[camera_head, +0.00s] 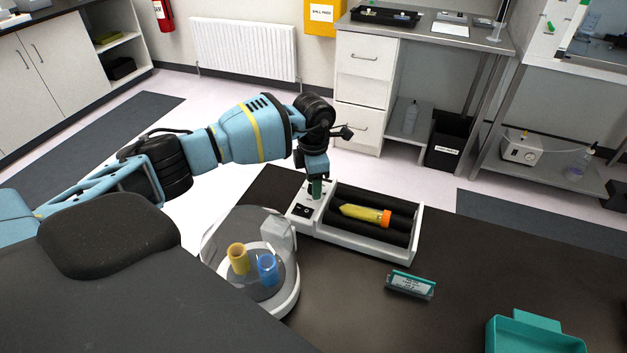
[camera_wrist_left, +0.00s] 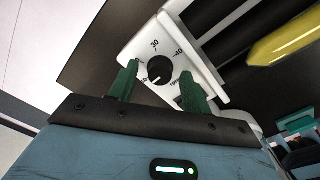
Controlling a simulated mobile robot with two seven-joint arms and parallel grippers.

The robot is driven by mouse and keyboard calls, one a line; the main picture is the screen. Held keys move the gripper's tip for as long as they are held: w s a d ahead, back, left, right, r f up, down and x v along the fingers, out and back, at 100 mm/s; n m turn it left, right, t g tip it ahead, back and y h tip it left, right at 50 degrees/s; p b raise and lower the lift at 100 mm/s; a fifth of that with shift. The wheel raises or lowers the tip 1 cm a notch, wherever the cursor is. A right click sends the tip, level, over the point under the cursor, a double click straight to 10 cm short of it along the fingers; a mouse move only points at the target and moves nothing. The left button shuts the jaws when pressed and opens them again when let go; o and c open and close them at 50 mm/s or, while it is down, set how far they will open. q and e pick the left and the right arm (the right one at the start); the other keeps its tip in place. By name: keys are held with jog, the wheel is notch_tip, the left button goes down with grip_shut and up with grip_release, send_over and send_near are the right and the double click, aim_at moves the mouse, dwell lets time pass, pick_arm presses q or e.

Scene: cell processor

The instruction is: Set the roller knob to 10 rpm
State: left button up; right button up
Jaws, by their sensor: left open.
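The roller (camera_head: 345,243) is a white-framed unit with black rollers on the dark bench. A yellow tube with an orange cap (camera_head: 366,214) lies on its rollers. In the left wrist view the black roller knob (camera_wrist_left: 160,69) sits on the white panel, with "30" above it and "40" to its right; its light pointer mark appears toward the lower left. Other dial marks are partly hidden or too small to read. My left gripper (camera_head: 316,188) points down over the panel. Its green fingers (camera_wrist_left: 160,85) are open, one on either side of the knob; contact is unclear. My right gripper is out of view.
A round device with a clear lid (camera_head: 222,228) holding a yellow and a blue tube stands left of the roller. A small teal labelled rack (camera_head: 410,284) and a teal tray (camera_head: 535,335) are at the front right. Bare bench lies between them.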

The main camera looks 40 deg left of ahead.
pick_arm(q)
jog(key=shift+r, duration=0.1)
jog(key=shift+r, duration=3.85)
